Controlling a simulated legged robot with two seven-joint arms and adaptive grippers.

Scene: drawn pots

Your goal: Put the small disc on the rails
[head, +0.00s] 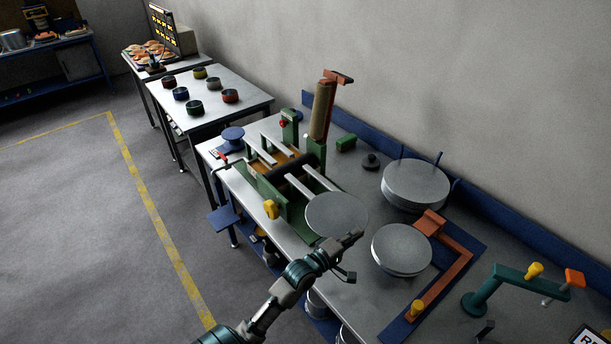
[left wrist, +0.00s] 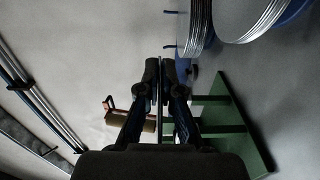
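My left gripper (head: 348,241) is shut on the edge of a thin grey disc (head: 336,215), which looks flat. In the left wrist view the disc shows edge-on as a thin strip (left wrist: 158,100) between the fingertips (left wrist: 158,70). The pale rails (head: 312,180) jut from a green machine (head: 275,190). In the head view the disc overlaps their near ends; I cannot tell its height above them. The green frame also shows in the left wrist view (left wrist: 228,125). My right gripper is not in view.
A larger disc stack (head: 415,183) and a smaller stack (head: 402,248) stand to the right on the bench. A tilted roller with a red handle (head: 323,105) rises behind the machine.

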